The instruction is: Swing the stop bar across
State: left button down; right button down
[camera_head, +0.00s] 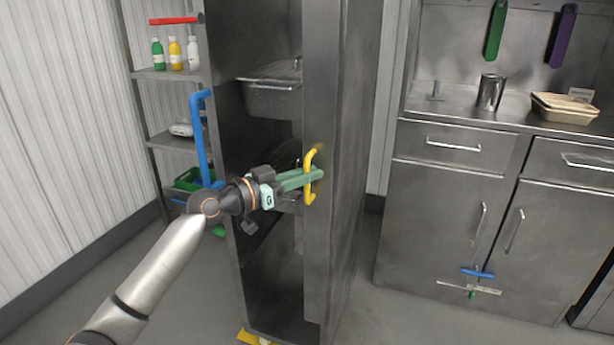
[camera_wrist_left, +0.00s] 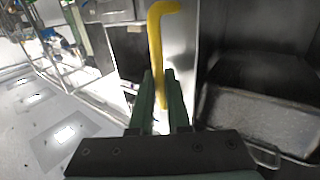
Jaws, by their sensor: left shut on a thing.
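My left gripper (camera_head: 312,177) is at the yellow handle (camera_head: 309,157) on the front right edge of a tall steel cabinet (camera_head: 342,120). Its green fingers are shut around the handle's upright part. In the left wrist view, the yellow handle (camera_wrist_left: 155,45) runs down between the two fingers (camera_wrist_left: 160,78). I cannot tell for sure which part is the stop bar. The cabinet front is open, and a steel pan (camera_head: 272,98) sits inside at the upper level. My right gripper is not in view.
A blue upright handle (camera_head: 200,140) is left of the cabinet opening. Shelves (camera_head: 160,74) with bottles stand behind it. A steel counter (camera_head: 450,104) with drawers and doors is at right; a blue bar (camera_head: 478,273) shows low before it. Floor lies clear between.

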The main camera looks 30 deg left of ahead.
pick_arm(q)
jog(key=c, duration=1.2)
grip_release()
jog(key=shift+r, duration=0.1)
jog(key=shift+o, duration=0.2)
jog(key=shift+a, duration=0.1)
